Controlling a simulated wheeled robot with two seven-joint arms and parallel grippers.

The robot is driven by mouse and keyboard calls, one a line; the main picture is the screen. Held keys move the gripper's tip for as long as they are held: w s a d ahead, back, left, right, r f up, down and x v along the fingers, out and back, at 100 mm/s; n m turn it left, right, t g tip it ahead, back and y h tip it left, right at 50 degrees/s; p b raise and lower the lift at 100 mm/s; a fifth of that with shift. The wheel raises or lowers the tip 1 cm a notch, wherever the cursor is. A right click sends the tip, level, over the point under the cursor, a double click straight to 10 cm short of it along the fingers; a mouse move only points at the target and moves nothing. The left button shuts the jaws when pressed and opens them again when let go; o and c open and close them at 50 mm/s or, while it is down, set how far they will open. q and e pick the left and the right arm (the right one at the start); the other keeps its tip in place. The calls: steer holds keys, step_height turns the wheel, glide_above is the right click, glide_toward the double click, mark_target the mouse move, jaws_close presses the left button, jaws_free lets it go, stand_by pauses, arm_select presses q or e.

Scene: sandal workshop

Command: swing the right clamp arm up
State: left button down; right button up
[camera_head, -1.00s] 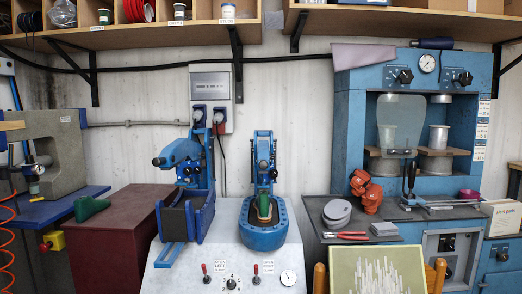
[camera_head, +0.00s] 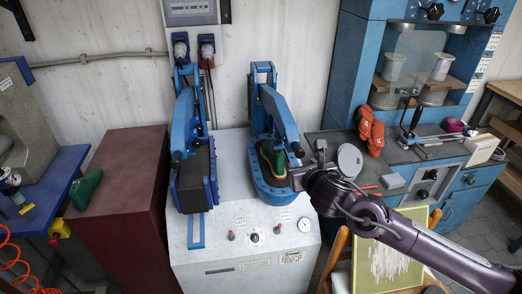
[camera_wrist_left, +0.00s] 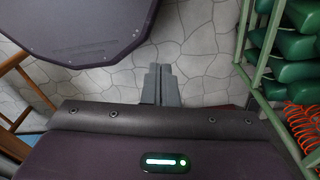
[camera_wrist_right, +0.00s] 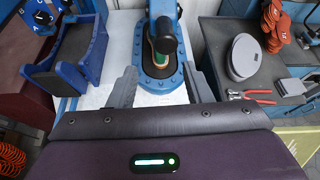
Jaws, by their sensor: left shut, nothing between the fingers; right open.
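The right clamp arm (camera_head: 279,118) is blue and slopes down and forward from its upright frame (camera_head: 263,78). Its black-tipped front end (camera_head: 297,151) is over a green shoe form (camera_head: 270,158) in a blue oval base (camera_head: 278,193). My right gripper (camera_head: 308,162) is at the front right of that end. In the right wrist view its open fingers (camera_wrist_right: 160,85) stand apart on either side, with the clamp arm (camera_wrist_right: 163,12) ahead; I see no contact. My left gripper (camera_wrist_left: 160,72) is shut and empty, pointing at the floor, outside the head view.
The left clamp (camera_head: 196,180) stands close on the left, its blue arm (camera_head: 183,122) also sloping down. A round grey disc (camera_wrist_right: 244,57) and red pliers (camera_wrist_right: 249,96) lie on the bench to the right. A blue press cabinet (camera_head: 352,65) stands behind.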

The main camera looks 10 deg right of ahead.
mark_target(300, 152)
steer(key=shift+w+d+r+n, duration=0.15)
steer(key=shift+w+r+n, duration=0.25)
steer(key=shift+w+r, duration=0.5)
steer(key=shift+w+d+f+p, duration=0.1)
steer(key=shift+w+d+p, duration=0.15)
steer(key=shift+w+p, duration=0.25)
steer(key=p+x, duration=0.2)
steer(key=x, duration=0.3)
steer(key=shift+w+a+f, duration=0.1)
steer(key=shift+w+a, duration=0.05)
steer(key=shift+w+f, duration=0.1)
steer(key=shift+w, duration=0.05)
arm_select(q)
steer(key=r, duration=0.3)
steer(key=shift+s+a+r, duration=0.3)
arm_select(e)
steer(key=shift+c, duration=0.3)
jaws_close()
